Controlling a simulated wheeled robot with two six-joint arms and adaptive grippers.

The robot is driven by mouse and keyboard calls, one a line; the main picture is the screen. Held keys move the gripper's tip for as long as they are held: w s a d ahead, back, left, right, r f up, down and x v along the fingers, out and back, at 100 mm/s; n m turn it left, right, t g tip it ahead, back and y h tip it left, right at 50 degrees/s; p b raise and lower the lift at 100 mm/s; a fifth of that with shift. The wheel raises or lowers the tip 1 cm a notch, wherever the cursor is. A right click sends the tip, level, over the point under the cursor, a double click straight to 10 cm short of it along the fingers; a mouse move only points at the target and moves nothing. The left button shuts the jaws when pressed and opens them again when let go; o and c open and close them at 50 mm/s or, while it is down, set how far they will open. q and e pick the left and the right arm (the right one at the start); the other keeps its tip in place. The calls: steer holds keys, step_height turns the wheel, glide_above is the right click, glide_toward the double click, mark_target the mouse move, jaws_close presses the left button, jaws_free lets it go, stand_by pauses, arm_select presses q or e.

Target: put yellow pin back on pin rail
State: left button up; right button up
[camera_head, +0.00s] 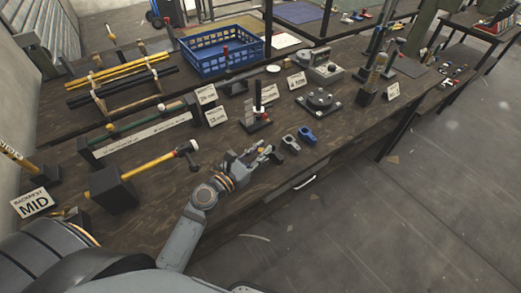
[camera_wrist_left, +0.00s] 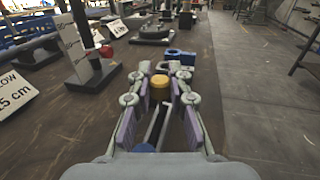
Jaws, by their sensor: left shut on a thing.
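My left gripper (camera_head: 262,152) reaches over the front of the dark wooden bench in the head view. Its fingers in the left wrist view (camera_wrist_left: 160,85) are closed on a yellow pin (camera_wrist_left: 160,81), whose round yellow top shows between the fingertips. The pin's lower part is hidden or cannot be told from the dark bar behind the tips. A black stand (camera_head: 257,112) with an upright plate and a red knob stands beyond the gripper; it also shows in the left wrist view (camera_wrist_left: 84,50). I cannot tell which thing is the pin rail. My right gripper is not in view.
A grey clamp-like part (camera_head: 290,143) and a blue one (camera_head: 307,135) lie just right of the gripper. Label cards (camera_head: 217,116) stand behind it. A blue crate (camera_head: 222,52) is at the back. The bench's front edge is close by.

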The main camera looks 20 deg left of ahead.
arm_select(q)
steer(key=shift+f+b, duration=0.35)
steer(key=shift+r, duration=0.2)
steer(key=shift+r+p, duration=0.2)
steer(key=shift+p, duration=0.3)
